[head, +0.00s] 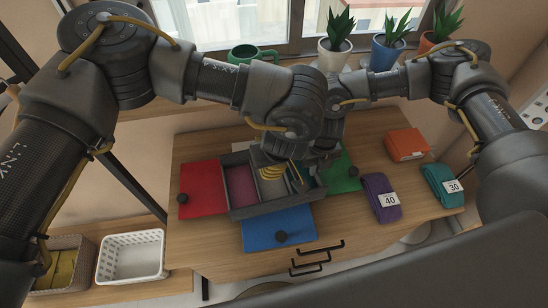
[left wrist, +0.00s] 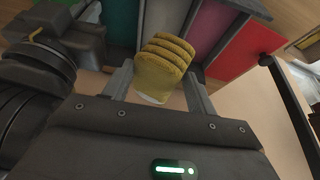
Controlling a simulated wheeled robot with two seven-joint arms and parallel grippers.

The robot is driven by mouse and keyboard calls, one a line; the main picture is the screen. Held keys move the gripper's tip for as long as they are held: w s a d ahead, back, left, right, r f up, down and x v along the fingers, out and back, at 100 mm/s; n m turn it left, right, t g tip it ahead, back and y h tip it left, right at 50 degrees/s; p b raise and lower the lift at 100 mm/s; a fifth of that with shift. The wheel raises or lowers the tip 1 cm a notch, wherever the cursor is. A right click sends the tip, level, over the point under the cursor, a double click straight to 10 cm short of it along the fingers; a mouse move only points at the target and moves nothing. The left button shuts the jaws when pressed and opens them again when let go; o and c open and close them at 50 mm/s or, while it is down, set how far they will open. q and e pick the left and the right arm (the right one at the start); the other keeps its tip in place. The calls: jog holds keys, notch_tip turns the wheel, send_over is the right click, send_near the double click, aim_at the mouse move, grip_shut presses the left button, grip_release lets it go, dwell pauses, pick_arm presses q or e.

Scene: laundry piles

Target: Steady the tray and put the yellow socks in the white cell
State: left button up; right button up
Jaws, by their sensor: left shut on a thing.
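The yellow socks (left wrist: 163,68), a ribbed bundle, sit between the two fingers of my left gripper (left wrist: 160,90), which is shut on them. In the head view the socks (head: 271,172) show over the middle of the grey tray (head: 243,212). A pink cell (head: 240,185) lies left of them. In the left wrist view a pale cell (left wrist: 167,20), apparently the white one, shows beyond the socks, between green and pink areas. My right gripper (head: 322,158) is at the tray's back right; its fingers are mostly hidden, so I cannot tell its opening or contact.
Red (head: 203,190), blue (head: 279,229) and green (head: 341,174) panels surround the tray. A purple bundle (head: 381,196), a teal bundle (head: 442,186) and an orange box (head: 405,144) stand right. A white basket (head: 131,256) is lower left. Potted plants line the sill.

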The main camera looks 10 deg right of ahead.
jog(key=o, duration=0.4)
jog(key=shift+o, duration=0.2)
jog(key=shift+r, duration=4.05)
